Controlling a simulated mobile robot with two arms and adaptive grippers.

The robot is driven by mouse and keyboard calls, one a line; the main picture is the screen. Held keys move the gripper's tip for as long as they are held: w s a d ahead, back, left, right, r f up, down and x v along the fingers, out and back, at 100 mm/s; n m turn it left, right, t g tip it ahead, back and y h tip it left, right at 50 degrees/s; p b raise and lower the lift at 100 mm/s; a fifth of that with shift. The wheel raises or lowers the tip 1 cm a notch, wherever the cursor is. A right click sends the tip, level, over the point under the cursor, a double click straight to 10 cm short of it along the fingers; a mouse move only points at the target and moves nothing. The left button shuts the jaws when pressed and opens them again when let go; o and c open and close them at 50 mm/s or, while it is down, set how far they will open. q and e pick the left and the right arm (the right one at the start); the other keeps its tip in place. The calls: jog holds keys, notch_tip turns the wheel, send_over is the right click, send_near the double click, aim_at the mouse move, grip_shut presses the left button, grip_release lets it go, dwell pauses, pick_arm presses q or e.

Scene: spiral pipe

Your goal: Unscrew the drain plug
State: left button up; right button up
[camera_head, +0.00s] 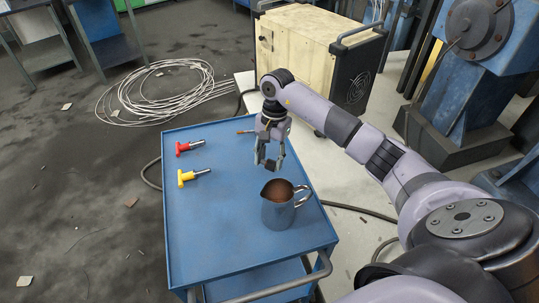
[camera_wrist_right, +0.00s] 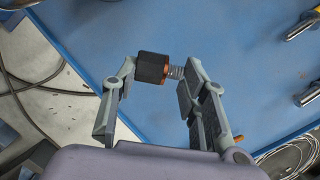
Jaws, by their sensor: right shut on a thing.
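My right gripper (camera_head: 267,163) hangs above the blue cart, behind the pitcher, with its fingers pointing down. In the right wrist view its fingers (camera_wrist_right: 157,80) are shut on the drain plug (camera_wrist_right: 152,67), a short dark block with a copper-coloured ring and a grey threaded end. The plug lies crosswise between the fingertips, clear of any threaded hole that I can see. My left gripper is not in view.
On the blue cart (camera_head: 200,240) stand a metal pitcher (camera_head: 277,212) with brown contents, a red-handled tool (camera_head: 183,149) and a yellow-handled tool (camera_head: 187,177). A cream cabinet (camera_head: 300,55) stands behind. Coiled cable (camera_head: 160,90) lies on the floor. The cart's front left is clear.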

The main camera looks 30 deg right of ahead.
aim_at(270, 177)
jog(key=shift+f+b, duration=1.1)
jog(key=shift+f, duration=1.5)
jog(key=o, duration=1.2)
jog(key=shift+o, duration=0.2)
jog(key=shift+r, duration=0.2)
notch_tip(270, 177, up, 12)
jog(key=d, duration=0.2)
jog(key=shift+w+f, duration=0.25)
jog(key=shift+w, duration=0.2)
